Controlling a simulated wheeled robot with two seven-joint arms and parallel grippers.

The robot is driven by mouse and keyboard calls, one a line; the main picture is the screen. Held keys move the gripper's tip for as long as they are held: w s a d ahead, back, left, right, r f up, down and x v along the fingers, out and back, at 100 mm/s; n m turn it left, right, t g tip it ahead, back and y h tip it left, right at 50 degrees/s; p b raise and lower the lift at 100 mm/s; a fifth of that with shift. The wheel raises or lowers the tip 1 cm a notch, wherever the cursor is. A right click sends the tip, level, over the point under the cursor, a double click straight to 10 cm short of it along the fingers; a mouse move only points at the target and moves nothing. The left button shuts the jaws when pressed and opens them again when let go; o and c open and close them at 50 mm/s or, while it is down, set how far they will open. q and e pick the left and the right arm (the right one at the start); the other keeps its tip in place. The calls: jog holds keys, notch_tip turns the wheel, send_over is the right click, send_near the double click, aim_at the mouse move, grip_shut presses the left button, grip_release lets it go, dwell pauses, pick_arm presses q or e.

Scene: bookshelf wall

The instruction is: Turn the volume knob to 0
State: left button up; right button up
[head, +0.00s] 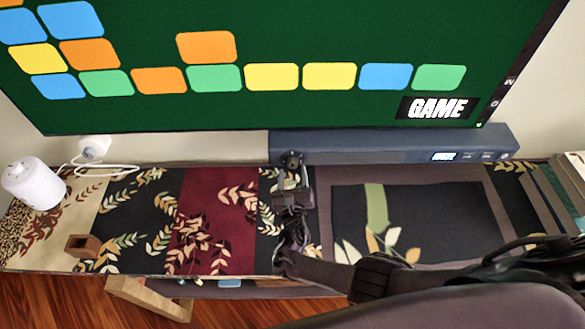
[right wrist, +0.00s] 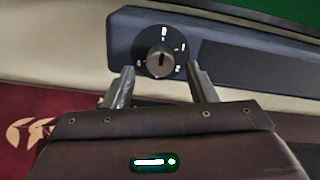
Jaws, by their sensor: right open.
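The volume knob (head: 292,160) is a round grey knob on a black dial at the left end of a dark blue soundbar (head: 370,143). In the right wrist view the knob (right wrist: 159,61) has a dark slot that looks near upright, and pale marks sit above it and to its right, too small to read. My right gripper (head: 292,178) is open in front of the knob. In the right wrist view its two fingers (right wrist: 162,82) stand apart, one on each lower side of the dial, with nothing between them that I can see held. My left gripper is not in view.
A large screen (head: 250,100) with coloured tiles hangs above the soundbar. The shelf top (head: 150,225) has leaf-patterned panels. A white canister (head: 33,184) with a cable and a small brown block (head: 83,245) stand at the left. Books (head: 560,190) stand at the right.

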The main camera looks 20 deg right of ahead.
jog(key=v, duration=0.5)
jog(key=shift+s+p, duration=0.15)
jog(key=shift+p, duration=0.25)
